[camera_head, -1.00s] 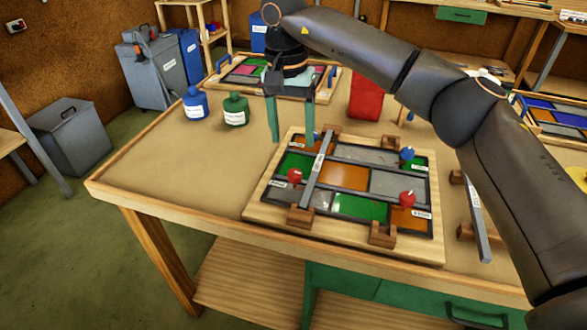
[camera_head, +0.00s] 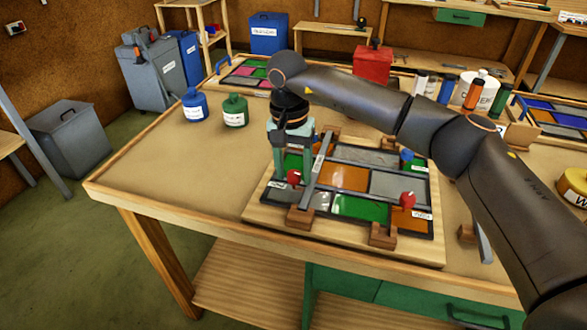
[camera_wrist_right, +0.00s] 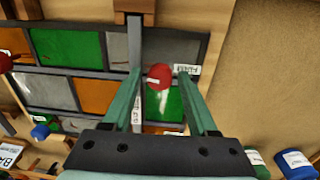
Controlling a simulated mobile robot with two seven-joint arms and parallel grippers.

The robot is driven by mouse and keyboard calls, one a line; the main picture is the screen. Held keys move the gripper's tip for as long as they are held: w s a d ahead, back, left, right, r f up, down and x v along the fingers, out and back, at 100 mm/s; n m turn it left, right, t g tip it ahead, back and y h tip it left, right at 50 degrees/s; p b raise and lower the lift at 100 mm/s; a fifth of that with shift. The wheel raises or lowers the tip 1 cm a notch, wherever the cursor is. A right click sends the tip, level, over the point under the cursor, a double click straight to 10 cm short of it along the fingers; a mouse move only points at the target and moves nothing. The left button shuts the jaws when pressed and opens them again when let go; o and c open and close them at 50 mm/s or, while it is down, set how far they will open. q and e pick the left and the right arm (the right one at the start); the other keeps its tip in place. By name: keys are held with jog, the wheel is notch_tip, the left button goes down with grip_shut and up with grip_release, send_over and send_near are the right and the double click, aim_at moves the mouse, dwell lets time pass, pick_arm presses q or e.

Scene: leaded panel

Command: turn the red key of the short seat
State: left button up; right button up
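A red key (camera_head: 293,177) stands on the left part of the leaded panel (camera_head: 375,157). A second red key (camera_head: 407,200) is at the panel's front right. My right gripper (camera_head: 292,172) is open and points down over the left red key. In the right wrist view this red key (camera_wrist_right: 160,77) lies between the open fingertips (camera_wrist_right: 160,88), with a gap on both sides. A small white label (camera_wrist_right: 186,69) lies beside it, its text not readable to me. My left gripper is not in view.
A grey bar (camera_head: 318,168) crosses the panel just right of the gripper, held by wooden blocks (camera_head: 300,217). Green (camera_head: 235,111) and blue (camera_head: 195,105) bottles stand behind left. The table's left part is clear.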

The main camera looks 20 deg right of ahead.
grip_shut()
